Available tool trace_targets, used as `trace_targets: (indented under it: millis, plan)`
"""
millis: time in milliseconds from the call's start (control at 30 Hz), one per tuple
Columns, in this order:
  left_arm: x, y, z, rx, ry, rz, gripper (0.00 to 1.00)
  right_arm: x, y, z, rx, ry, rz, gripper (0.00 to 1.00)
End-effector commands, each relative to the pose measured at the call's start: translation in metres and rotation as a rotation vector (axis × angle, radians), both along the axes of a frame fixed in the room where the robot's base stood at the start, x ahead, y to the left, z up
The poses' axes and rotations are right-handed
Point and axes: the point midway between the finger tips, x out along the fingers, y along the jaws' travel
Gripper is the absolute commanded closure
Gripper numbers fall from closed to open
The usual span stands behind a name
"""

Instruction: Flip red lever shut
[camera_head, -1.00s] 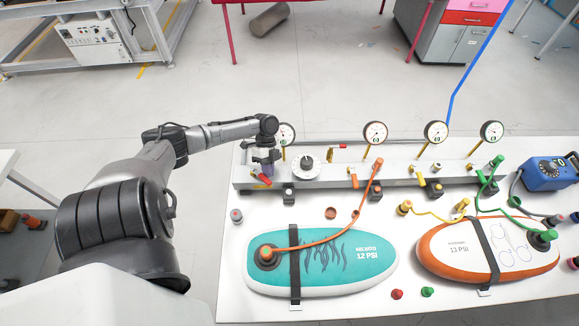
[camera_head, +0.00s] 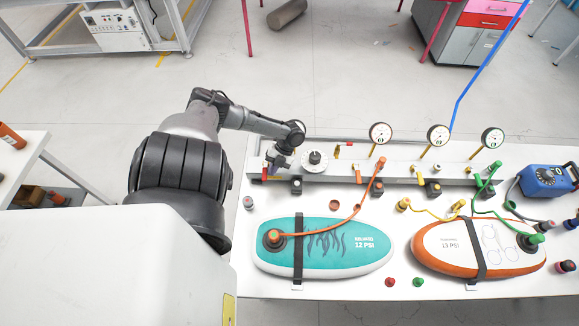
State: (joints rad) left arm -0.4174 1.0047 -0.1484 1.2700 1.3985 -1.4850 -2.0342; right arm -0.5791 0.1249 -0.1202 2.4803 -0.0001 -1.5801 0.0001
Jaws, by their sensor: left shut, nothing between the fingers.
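The red lever (camera_head: 265,173) is at the left end of the long grey manifold bar (camera_head: 330,172), on its front face. It looks small and stands nearly upright in the picture. My left gripper (camera_head: 276,163) is shut and empty, pointing down just to the right of the red lever and close to it. I cannot tell whether they touch. The gripper and wrist hide part of the bar's left end and its gauge. My right gripper is not in view.
An orange lever (camera_head: 358,174), gauges and hoses line the bar further right. A teal board (camera_head: 340,255) and an orange-rimmed board (camera_head: 450,262) lie strapped in front.

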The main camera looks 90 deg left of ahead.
Motion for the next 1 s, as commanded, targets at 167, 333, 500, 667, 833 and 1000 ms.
trace_targets:
  millis: [167,333,500,667,833,1000]
  plan:
    - [-0.002,-0.001,0.000,-0.001,0.002,0.001,1.00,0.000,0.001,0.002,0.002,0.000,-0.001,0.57]
    - [-0.002,-0.001,0.000,-0.001,0.002,0.001,1.00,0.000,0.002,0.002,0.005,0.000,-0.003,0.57]
    - [-0.002,-0.001,-0.001,-0.001,0.001,0.002,1.00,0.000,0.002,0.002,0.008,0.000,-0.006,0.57]
    - [-0.002,-0.001,0.000,-0.001,0.001,0.002,1.00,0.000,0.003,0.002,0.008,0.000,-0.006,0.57]
    - [-0.002,0.000,0.012,0.001,0.001,-0.001,1.00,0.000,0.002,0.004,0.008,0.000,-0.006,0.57]
    - [-0.003,0.000,0.043,0.001,0.002,-0.004,1.00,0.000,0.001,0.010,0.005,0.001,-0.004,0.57]
